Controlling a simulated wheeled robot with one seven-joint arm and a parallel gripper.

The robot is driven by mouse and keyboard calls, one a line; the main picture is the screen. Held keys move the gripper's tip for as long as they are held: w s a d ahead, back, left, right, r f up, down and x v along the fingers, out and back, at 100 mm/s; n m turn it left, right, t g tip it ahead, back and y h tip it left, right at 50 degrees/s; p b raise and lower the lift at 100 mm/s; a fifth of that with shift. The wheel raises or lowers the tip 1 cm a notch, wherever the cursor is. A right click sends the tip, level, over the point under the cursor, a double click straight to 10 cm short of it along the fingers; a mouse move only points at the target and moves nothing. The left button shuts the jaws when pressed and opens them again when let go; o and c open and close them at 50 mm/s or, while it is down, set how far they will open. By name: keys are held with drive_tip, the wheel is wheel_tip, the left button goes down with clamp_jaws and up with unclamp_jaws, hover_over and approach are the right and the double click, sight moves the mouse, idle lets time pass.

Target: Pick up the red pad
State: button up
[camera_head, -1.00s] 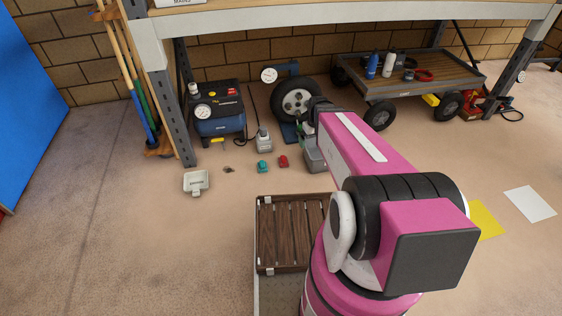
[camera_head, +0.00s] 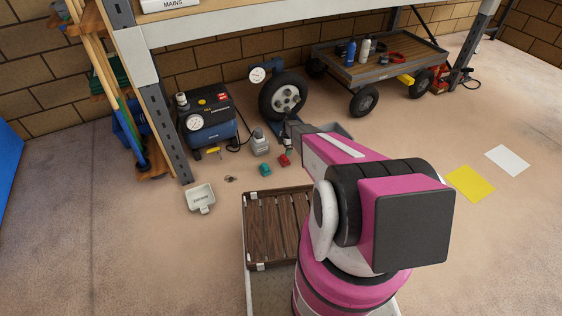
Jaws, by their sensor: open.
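The small red pad (camera_head: 284,160) lies on the concrete floor, just right of a small teal block (camera_head: 265,169) of similar size. My pink arm reaches away from me over the floor. My gripper (camera_head: 291,128) is at its far end, dark and small in the picture, just above the red pad in the picture and in front of the wheel stand. It is open. Its fingertips are hard to make out, and I cannot tell its height above the floor. No contact with the red pad shows.
A white dish (camera_head: 201,198) lies left. A shelf post (camera_head: 163,115) and overhead shelf (camera_head: 300,28) bound the area. A cart (camera_head: 380,62) stands at back right.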

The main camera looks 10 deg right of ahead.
sight(284, 157)
drive_tip(key=f, duration=0.5)
drive_tip(key=shift+a+f, duration=0.3)
wheel_tip(284, 157, down, 4)
drive_tip(key=shift+s+d+f, duration=0.1)
drive_tip(key=shift+f, duration=0.5)
drive_tip(key=shift+s, duration=0.1)
drive_tip(key=c, duration=0.6)
